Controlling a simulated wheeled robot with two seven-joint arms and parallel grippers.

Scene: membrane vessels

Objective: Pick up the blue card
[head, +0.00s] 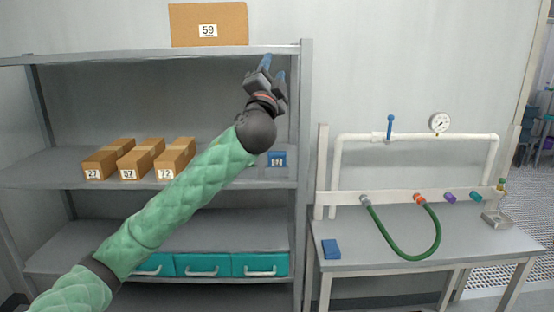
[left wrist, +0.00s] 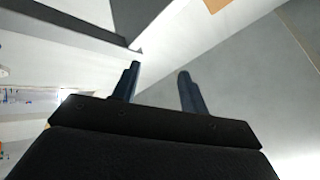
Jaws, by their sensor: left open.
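A flat blue rectangle that looks like the blue card (head: 331,249) lies on the left front part of the grey workbench (head: 400,238) in the head view. A second small blue item (head: 277,158) with a white number label stands on the middle shelf, close to my left forearm. My left gripper (head: 272,66) is raised in front of the shelf's upper right, well above both blue items. In the left wrist view its two dark blue fingers (left wrist: 160,70) are apart with nothing between them. Neither blue item can be made out clearly there. My right gripper is not in view.
The grey shelf unit (head: 306,120) holds several cardboard boxes (head: 133,163), teal drawers (head: 203,265) and a box on top (head: 208,25). On the bench, a green hose (head: 434,247) loops below white pipework (head: 342,160).

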